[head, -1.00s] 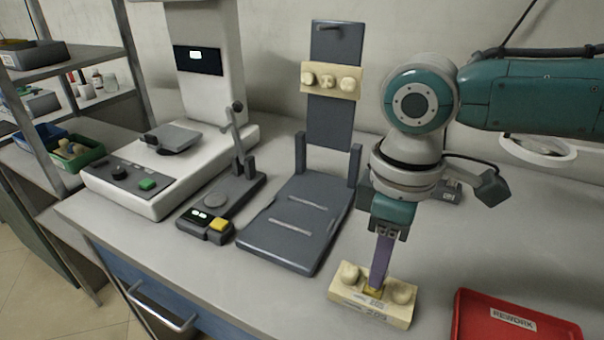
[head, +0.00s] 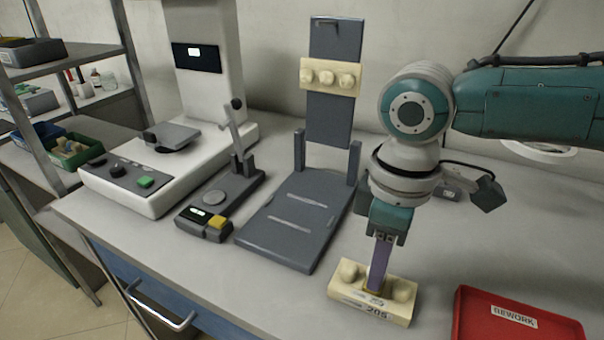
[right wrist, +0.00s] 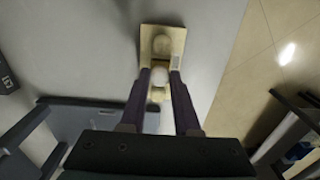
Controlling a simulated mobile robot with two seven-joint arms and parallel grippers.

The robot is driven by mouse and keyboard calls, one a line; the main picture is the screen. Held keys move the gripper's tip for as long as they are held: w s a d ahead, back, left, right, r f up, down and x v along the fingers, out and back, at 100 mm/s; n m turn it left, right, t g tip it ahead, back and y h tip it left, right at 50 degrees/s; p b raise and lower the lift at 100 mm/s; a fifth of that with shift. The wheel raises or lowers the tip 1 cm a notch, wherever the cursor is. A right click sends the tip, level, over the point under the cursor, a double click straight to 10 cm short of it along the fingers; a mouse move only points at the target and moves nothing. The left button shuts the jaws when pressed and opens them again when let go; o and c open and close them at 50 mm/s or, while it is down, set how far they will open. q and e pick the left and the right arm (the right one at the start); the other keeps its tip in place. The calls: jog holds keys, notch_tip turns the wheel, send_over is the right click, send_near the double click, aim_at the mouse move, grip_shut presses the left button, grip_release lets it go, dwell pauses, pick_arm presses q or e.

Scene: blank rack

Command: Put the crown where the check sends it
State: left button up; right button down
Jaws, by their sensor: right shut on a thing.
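A cream model block (head: 372,305) marked 205 lies on the bench at the front, with a pale tooth shape at each end. My right gripper (head: 376,288) points down at its middle and is shut on a small piece there, which I take for the crown. In the right wrist view the fingers (right wrist: 160,76) close around this pale, rounded crown (right wrist: 159,77), over the block (right wrist: 176,40). I cannot tell whether the crown is seated in the block or just lifted. My left gripper is not in view.
A red tray (head: 470,325) labelled REWORK is at the front right. A dark stand (head: 275,245) holds another toothed model (head: 331,90). Left of it are a lever device (head: 205,222) with a yellow button and a white machine (head: 135,200) with a screen. A green bin (head: 97,150) is on the shelf.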

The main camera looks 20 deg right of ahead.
jog(key=shift+f+b, duration=0.3)
jog(key=shift+f, duration=0.3)
jog(key=c, duration=0.5)
grip_release()
jog(key=shift+c, duration=0.2)
jog(key=shift+r, duration=0.1)
notch_tip(320, 180, up, 10)
jog(key=p, duration=0.2)
